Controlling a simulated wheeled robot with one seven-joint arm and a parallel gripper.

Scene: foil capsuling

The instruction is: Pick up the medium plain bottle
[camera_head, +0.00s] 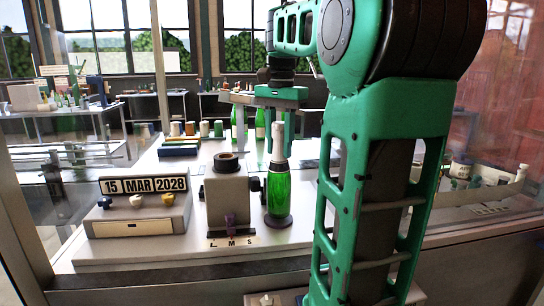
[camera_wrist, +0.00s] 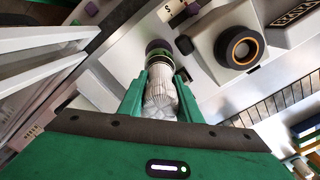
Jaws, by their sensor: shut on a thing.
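A green bottle (camera_head: 278,190) with a white foil-like neck stands upright on a small dark round pad (camera_head: 278,221) in the head view. My gripper (camera_head: 272,132) comes down from above with its fingers on both sides of the white neck, shut on it. In the wrist view my gripper (camera_wrist: 158,100) has its two green fingers against the white neck (camera_wrist: 160,92). The bottle's green body is mostly hidden there behind the neck. I cannot tell whether the base touches the pad.
A grey device (camera_head: 226,195) with a dark ring on top and an L M S scale stands just left of the bottle. A date block (camera_head: 143,186) reading 15 MAR 2028 is further left. Coloured spools (camera_head: 190,129) and more green bottles (camera_head: 260,124) stand behind. My arm hides the area to the right.

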